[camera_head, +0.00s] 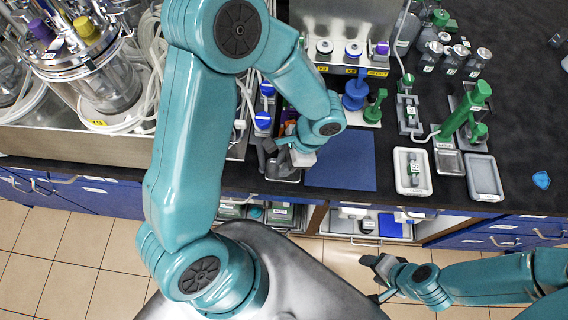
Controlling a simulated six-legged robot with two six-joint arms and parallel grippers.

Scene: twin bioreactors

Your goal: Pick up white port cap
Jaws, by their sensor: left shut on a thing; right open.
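My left gripper (268,157) reaches down over the bench, at the left edge of the blue mat (342,163) and above a small metal tray (284,175). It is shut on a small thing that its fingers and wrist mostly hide. This is probably the white port cap, but its shape cannot be made out. My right gripper (374,279) is open and empty, low in front of the bench and over the tiled floor.
Two glass bioreactors (108,88) with tubing stand at the left. White trays (412,171), a green-handled tool (468,110) and several capped bottles (452,60) are at the right. Blue and green stands (356,92) are behind the mat. The mat is clear.

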